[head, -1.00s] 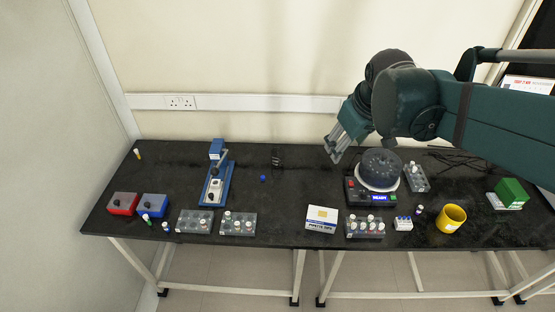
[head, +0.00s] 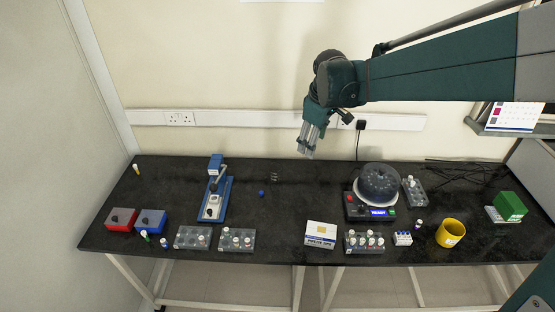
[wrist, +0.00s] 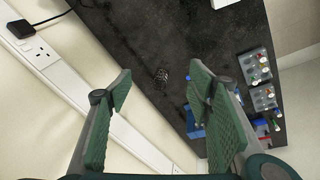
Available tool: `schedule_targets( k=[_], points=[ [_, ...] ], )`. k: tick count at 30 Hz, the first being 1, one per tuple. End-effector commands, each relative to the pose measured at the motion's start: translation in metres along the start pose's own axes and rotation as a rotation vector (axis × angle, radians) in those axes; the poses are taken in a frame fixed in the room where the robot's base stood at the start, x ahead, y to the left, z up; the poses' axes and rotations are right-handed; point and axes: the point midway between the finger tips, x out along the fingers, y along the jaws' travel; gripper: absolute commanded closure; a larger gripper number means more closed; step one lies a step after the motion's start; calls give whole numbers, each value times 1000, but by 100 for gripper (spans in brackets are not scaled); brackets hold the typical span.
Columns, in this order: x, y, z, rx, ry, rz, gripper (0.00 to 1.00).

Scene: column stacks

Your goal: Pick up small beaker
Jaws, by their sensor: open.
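The small beaker appears to be the small clear thing with dark marks (head: 274,177) near the back middle of the black bench, right of the blue stand. It is tiny in the head view, so its outline is hard to tell. In the wrist view it shows as a small dark-marked shape (wrist: 161,76), between and beyond the fingertips. My gripper (head: 306,153) hangs in the air above the back of the bench, to the right of the beaker and apart from it. Its green-padded fingers (wrist: 160,92) are spread wide in the wrist view, with nothing between them.
A blue stand device (head: 215,196) stands to the left, with a small blue cap (head: 261,194) between it and the beaker. A centrifuge (head: 378,188) stands to the right. Racks and a white box (head: 321,235) line the front. The bench around the beaker is mostly clear.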

Motion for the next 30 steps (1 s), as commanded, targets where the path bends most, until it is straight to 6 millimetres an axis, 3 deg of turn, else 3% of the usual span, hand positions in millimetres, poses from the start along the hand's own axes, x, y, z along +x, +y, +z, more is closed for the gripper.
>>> schedule_targets(
  k=[15,30],
  points=[
    [77,20,-66,-223,-48,-72,49],
    [165,23,-122,-441,-84,-149,49]
  ],
)
